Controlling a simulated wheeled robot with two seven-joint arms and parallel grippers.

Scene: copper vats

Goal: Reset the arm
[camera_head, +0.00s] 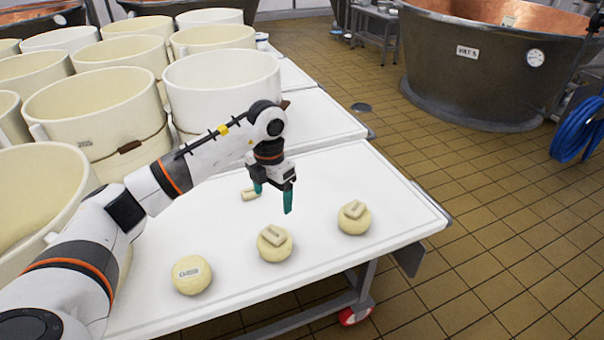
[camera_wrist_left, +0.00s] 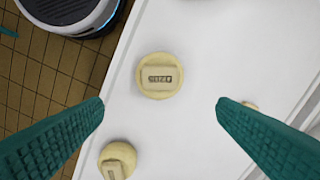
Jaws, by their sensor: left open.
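My left arm comes in from the left in the head view. Its gripper (camera_head: 273,198) hangs above the white table with its teal fingers apart and nothing between them. In the left wrist view the open fingers (camera_wrist_left: 160,102) stand on either side, with a round, pale-yellow cheese (camera_wrist_left: 160,75) below, in the space between them. A second cheese (camera_wrist_left: 117,160) is at the lower left there. My right gripper is not in view.
Large cream tubs (camera_head: 100,110) crowd the left. A vat (camera_head: 480,75) stands beyond the tiled floor.

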